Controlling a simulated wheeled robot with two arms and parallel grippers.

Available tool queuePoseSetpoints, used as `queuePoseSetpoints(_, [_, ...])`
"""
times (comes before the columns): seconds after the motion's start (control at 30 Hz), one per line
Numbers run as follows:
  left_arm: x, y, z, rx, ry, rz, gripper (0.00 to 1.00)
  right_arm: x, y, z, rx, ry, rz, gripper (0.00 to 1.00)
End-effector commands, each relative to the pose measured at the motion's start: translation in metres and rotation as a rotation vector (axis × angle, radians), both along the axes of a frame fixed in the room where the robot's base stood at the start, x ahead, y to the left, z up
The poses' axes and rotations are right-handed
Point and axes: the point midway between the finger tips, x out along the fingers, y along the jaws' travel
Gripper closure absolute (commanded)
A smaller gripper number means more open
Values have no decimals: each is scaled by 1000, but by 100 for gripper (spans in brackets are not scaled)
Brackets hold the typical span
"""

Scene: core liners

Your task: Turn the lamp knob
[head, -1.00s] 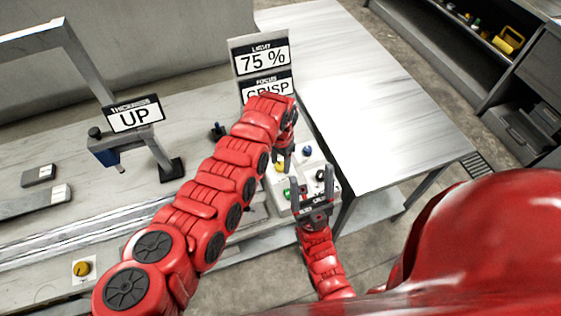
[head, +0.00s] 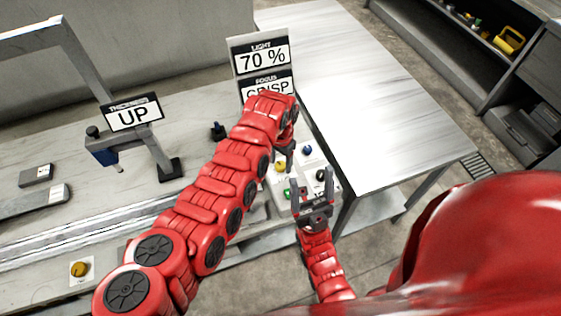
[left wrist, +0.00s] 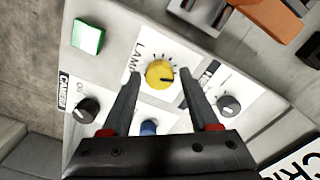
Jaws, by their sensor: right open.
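The yellow lamp knob (left wrist: 160,75) sits on a white panel beside the word LAMP, its dark pointer aimed right. It also shows in the head view (head: 280,168), partly hidden by my left gripper (head: 285,157). In the left wrist view, the fingers of my left gripper (left wrist: 159,72) stand either side of the knob with a visible gap. I cannot tell whether the tips reach down beside it. The light display (head: 262,60) reads 70 %. My right gripper (head: 312,186) is open and empty in front of the panel.
Beside the lamp knob are a green button (left wrist: 89,37), a blue knob (left wrist: 149,127) and black knobs (left wrist: 86,110) (left wrist: 229,106). A focus sign (head: 266,86) stands behind my left arm. A bare metal table (head: 370,90) lies to the right.

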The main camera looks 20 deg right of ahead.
Motion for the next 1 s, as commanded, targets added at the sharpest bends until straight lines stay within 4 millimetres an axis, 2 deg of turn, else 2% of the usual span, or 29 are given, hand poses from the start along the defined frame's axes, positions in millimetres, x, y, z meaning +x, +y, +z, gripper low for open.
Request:
queuePoseSetpoints(0.33, [0, 0, 0, 1, 1, -1, 26, 0, 0, 0, 0, 0, 0, 26])
queuePoseSetpoints(0.47, [0, 0, 6, 0, 0, 0, 26, 0, 0, -3, 0, 0, 0, 26])
queuePoseSetpoints(0.63, [0, 0, 28, -4, -1, 0, 26, 0, 0, -11, 0, 0, 0, 26])
queuePoseSetpoints(0.9, [1, -1, 86, -3, -6, 0, 26, 0, 0, -33, 0, 0, 0, 26])
queuePoseSetpoints(1.0, [2, 1, 108, -1, -1, 0, 26, 0, 0, -29, 0, 0, 0, 26])
